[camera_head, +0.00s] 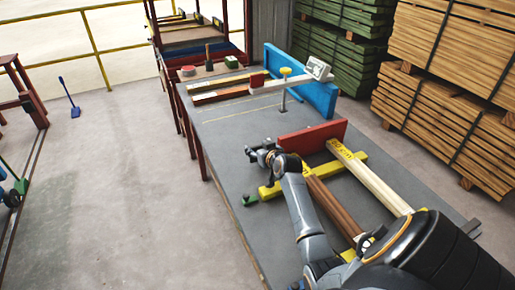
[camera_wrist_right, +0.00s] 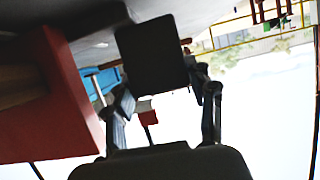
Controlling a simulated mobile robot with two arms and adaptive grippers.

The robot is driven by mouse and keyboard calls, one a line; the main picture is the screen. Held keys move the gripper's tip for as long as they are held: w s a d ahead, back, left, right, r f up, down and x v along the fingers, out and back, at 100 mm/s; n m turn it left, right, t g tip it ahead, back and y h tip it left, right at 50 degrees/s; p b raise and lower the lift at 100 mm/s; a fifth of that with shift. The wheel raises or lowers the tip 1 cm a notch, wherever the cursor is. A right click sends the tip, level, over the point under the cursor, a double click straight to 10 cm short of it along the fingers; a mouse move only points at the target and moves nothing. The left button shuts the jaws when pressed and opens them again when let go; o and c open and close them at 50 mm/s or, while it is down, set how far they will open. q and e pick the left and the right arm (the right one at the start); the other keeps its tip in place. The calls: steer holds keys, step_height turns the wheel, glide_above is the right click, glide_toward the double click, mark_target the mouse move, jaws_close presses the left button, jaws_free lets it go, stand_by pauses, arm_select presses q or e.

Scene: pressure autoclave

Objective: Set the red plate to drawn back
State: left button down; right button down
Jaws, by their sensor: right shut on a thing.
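The red plate (camera_head: 318,137) stands upright on the grey workbench, across the far ends of a pale timber (camera_head: 370,180) with yellow marks and a brown timber (camera_head: 332,207). My right gripper (camera_head: 262,153) is at the plate's left end. In the right wrist view the red plate (camera_wrist_right: 62,105) fills the left side. There the right gripper's fingers (camera_wrist_right: 165,95) are apart, with a black block-like thing (camera_wrist_right: 155,52) between them. It looks gripped, and I cannot tell how it joins the plate. My left gripper is not in view.
A yellow crossbar (camera_head: 270,192) lies under the timbers, with a green knob (camera_head: 249,200) near its left end.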

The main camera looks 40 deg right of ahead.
steer(key=w+d+b, duration=0.1)
steer(key=w+b, duration=0.1)
steer(key=w, duration=0.1)
steer(key=w+d+b, duration=0.1)
steer(key=w+b, duration=0.1)
steer(key=w, duration=0.1)
steer(key=w+d+b, duration=0.1)
steer(key=w+b, duration=0.1)
steer(key=w, duration=0.1)
steer(key=shift+w+f, duration=0.15)
steer(key=shift+w, duration=0.25)
steer(key=shift+d+r, duration=0.1)
steer(key=shift+r, duration=0.3)
steer(key=c, duration=0.7)
jaws_free()
steer(key=shift+o, duration=1.3)
steer(key=shift+w+f, duration=0.25)
steer(key=shift+s, duration=0.1)
steer(key=shift+s+r, duration=0.1)
steer(key=v, duration=1.1)
steer(key=shift+s+r, duration=0.15)
steer(key=shift+s, duration=0.25)
